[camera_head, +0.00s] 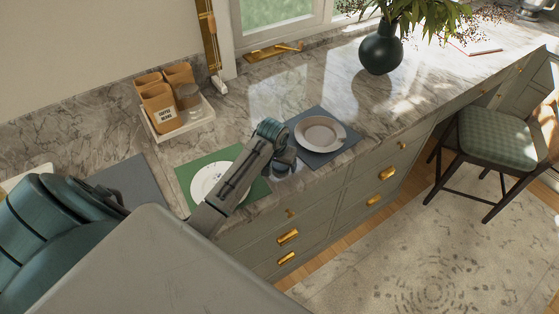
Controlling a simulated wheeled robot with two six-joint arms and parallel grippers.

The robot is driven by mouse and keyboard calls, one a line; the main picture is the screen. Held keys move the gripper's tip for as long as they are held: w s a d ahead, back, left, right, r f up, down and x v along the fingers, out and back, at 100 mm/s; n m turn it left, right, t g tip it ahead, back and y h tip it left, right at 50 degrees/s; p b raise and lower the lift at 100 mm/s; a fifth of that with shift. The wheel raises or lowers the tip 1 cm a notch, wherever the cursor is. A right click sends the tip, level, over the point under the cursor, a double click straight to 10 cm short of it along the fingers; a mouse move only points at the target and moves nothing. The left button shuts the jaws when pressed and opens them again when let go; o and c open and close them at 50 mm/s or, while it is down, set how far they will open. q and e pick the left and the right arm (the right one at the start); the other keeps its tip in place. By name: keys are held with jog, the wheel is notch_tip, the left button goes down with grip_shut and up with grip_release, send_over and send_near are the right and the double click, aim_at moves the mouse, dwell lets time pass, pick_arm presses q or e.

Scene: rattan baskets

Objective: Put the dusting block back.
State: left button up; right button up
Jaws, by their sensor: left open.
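My left arm reaches across the counter from the lower left. My left gripper (284,160) is open at its end, small and partly hidden by the wrist, above the counter between the white plate (207,181) and the grey plate (320,131). I see nothing between its fingers. I cannot pick out a dusting block with certainty. A small white object (218,85) lies by the wall below a brass fitting, too small to identify. My right gripper is not in view.
A white tray (186,129) holding brown bags and a jar stands near the wall. The plates rest on green and blue-grey mats. A dark vase (381,49) with leaves stands farther right. A chair (503,140) stands by the drawers. Marble around the vase is clear.

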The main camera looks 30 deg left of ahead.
pick_arm(q)
jog(key=b+v, duration=0.4)
jog(key=v, duration=0.8)
jog(key=shift+w+r, duration=0.1)
jog(key=shift+r, duration=0.05)
